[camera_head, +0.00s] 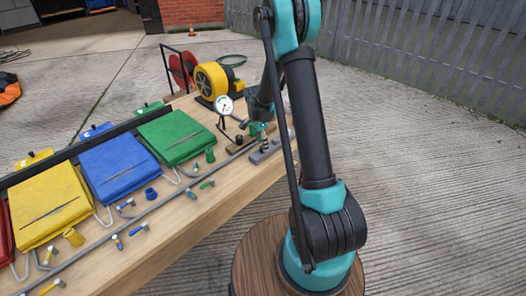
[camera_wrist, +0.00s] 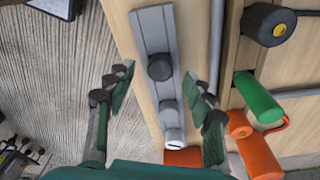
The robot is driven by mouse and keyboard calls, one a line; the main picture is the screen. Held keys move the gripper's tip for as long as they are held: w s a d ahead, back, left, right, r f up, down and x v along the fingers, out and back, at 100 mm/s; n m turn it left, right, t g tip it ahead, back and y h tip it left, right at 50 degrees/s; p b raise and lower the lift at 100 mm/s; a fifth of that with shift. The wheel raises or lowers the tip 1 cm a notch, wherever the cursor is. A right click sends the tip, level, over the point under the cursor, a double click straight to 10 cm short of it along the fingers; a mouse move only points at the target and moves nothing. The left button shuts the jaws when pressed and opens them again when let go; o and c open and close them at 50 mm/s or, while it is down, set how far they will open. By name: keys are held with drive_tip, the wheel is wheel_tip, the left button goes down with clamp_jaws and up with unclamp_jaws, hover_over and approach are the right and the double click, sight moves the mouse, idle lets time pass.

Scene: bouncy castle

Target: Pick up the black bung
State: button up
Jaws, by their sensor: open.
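The black bung (camera_wrist: 160,67) looks like the short dark cylinder standing on a grey metal plate (camera_wrist: 153,24) in the wrist view. My gripper (camera_wrist: 158,80) is open and empty, with its two green-padded fingers apart on either side of the plate in the picture. The bung shows between the fingertips, with no visible contact. Another dark round piece (camera_wrist: 170,107) and a pale-ended piece (camera_wrist: 174,136) sit lower on the same plate. In the head view my gripper (camera_head: 259,129) is above the plate (camera_head: 266,154) near the bench's right edge; the bung is hard to make out there.
The wooden bench (camera_head: 210,205) carries blue (camera_head: 116,165) and green (camera_head: 176,136) folded panels, a dial gauge (camera_head: 224,106) and a yellow blower (camera_head: 211,80). A green cylinder (camera_wrist: 258,97), orange parts (camera_wrist: 258,157) and a black roller (camera_wrist: 268,24) lie right of my gripper.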

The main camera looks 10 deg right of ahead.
drive_tip(key=shift+d+f, duration=0.1)
drive_tip(key=shift+f, duration=1)
drive_tip(key=c, duration=1)
drive_tip(key=shift+c, duration=0.2)
